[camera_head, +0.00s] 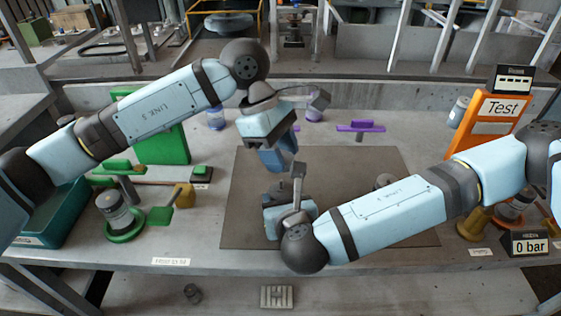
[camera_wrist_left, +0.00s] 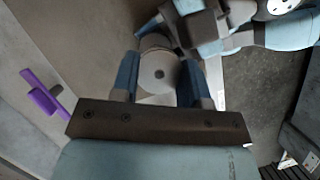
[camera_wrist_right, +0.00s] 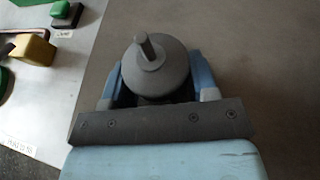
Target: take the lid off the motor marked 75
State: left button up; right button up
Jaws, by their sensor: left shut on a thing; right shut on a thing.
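My left gripper (camera_head: 281,163) points down over the mat and is above my right gripper (camera_head: 274,212). In the left wrist view the left gripper's blue fingers are shut on a round light grey lid (camera_wrist_left: 158,76) with a small dark dot at its centre. In the right wrist view the right gripper's fingers are shut on a dark grey round motor (camera_wrist_right: 154,72) with a thin shaft standing out of it. No 75 marking is legible, and I cannot tell whether lid and motor touch.
A dark mat (camera_head: 415,235) lies mid-table. A motor (camera_head: 115,211) stands on a green stand at left; a teal crate (camera_head: 62,225) is beside it. A purple stand (camera_head: 360,127) is behind. An orange Test panel (camera_head: 488,112) and a 0 bar display (camera_head: 524,244) are right.

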jog(key=o, duration=1.4)
jog(key=shift+c, duration=0.2)
pick_arm(q)
notch_tip(320, 180, up, 2)
jog(key=shift+r+p, duration=0.2)
jog(key=shift+p, duration=1)
pick_arm(e)
jog(key=v, duration=1.2)
